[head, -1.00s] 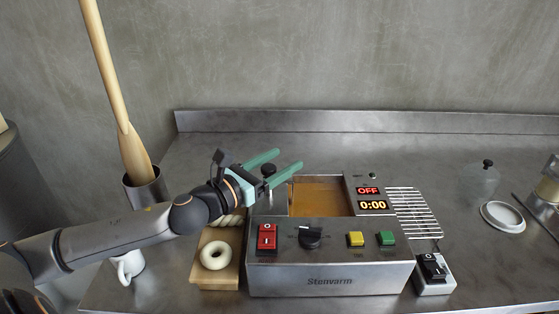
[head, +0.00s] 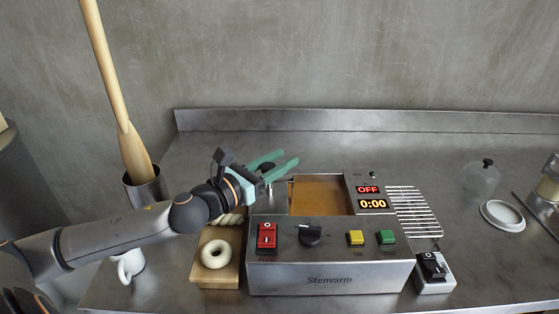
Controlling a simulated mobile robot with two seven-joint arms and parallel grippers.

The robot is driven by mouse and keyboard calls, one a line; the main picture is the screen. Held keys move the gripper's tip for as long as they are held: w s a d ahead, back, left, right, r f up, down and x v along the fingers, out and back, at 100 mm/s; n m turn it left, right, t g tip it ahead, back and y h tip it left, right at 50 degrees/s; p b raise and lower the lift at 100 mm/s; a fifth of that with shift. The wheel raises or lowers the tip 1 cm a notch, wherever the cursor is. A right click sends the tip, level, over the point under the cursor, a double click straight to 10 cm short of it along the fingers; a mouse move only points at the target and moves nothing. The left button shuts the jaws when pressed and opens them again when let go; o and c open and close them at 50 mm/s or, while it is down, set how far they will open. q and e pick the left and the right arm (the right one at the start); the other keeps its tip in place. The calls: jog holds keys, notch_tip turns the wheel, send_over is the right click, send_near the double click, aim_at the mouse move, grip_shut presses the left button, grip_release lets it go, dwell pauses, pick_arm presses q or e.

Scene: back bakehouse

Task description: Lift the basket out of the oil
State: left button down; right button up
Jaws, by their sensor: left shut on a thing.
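The fryer (head: 330,282) stands on the steel counter, its tank of brown oil (head: 322,196) open at the top. Its display reads OFF and 0:00. My left gripper (head: 279,168) is at the tank's back left corner, its green fingers shut on a black knob (head: 267,167) that looks like the top of the basket's handle. The basket itself cannot be made out; no mesh shows above the oil. My right gripper is not in view.
A white mug (head: 130,264) stands at the left. The counter behind is clear.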

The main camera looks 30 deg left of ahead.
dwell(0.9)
pick_arm(q)
notch_tip(320, 180, up, 6)
jog(key=p, duration=0.6)
jog(key=shift+r, duration=0.15)
jog(key=c, duration=0.5)
grip_release()
jog(key=shift+f, duration=0.2)
